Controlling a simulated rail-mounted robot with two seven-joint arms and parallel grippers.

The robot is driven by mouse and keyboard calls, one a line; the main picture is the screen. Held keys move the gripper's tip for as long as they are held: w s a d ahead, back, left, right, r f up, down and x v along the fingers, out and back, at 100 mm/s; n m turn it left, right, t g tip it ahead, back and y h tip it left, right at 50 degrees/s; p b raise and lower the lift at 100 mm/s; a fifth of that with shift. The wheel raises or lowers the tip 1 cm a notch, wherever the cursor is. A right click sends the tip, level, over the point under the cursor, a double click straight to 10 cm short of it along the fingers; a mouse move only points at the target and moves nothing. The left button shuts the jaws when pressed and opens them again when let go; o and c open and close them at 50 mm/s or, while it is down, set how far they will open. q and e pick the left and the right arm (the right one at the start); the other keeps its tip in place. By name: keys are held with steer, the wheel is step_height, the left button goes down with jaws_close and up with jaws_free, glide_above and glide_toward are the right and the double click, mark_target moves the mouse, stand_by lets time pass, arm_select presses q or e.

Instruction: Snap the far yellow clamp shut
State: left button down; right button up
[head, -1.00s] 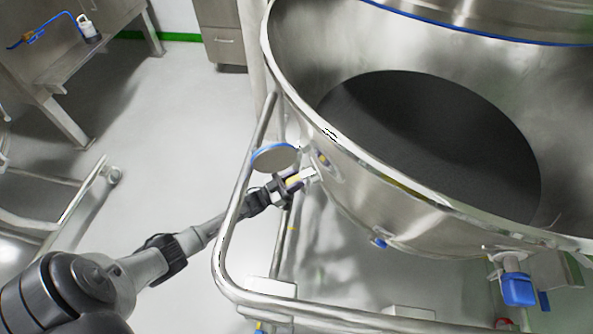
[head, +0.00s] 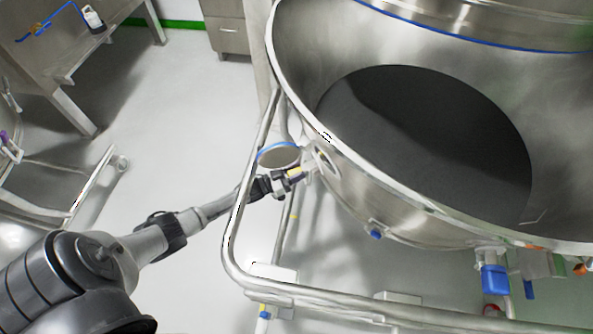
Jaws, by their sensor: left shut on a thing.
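The far yellow clamp (head: 295,173) is a small yellow piece at the side of the large steel bowl (head: 350,190), next to a round port in its wall. My left gripper (head: 292,177) is shut on the clamp, its arm reaching in from the lower left. The fingers hide part of the clamp, and I cannot tell how far its lever is closed. A round disc with a blue rim (head: 279,156) stands just behind the gripper, beside the port. My right gripper is not in view.

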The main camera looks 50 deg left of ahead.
arm_select(q)
steer(key=c, duration=0.8)
jaws_free()
steer(key=shift+s, duration=0.1)
steer(key=shift+s+a, duration=0.15)
steer(key=shift+s, duration=0.15)
steer(key=p+v, duration=0.2)
steer(key=v, duration=1.1)
steer(key=shift+p, duration=0.4)
steer(key=shift+f, duration=0.15)
